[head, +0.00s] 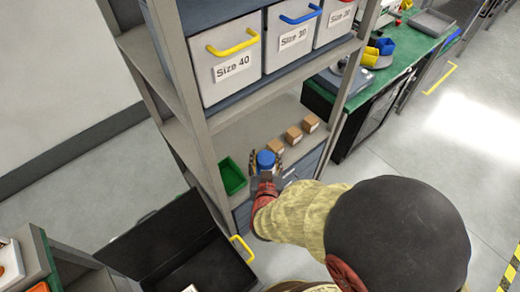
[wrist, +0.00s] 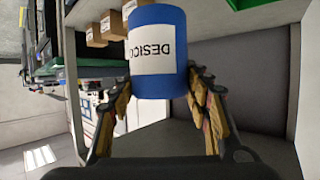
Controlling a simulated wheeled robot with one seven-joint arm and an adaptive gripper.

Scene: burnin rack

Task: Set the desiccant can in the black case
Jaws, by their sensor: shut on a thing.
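The desiccant can (head: 265,159) is a blue cylinder with a white label, at the shelf with the small boxes. In the wrist view the can (wrist: 158,50) sits between both fingers, its label upside down in the picture. My gripper (head: 266,168) is shut on it; the fingers (wrist: 160,82) press its sides. I cannot tell if the can touches the shelf. The black case (head: 160,238) is on the lower left in the head view, open, with its lid raised. Part of its interior is cut off by the bottom edge.
A green bin (head: 232,177) stands just left of the can on the shelf (head: 235,135). Several small brown boxes (head: 293,134) stand to the right. White bins (head: 225,68) fill the shelf above. A yellow handle (head: 242,249) is beside the case.

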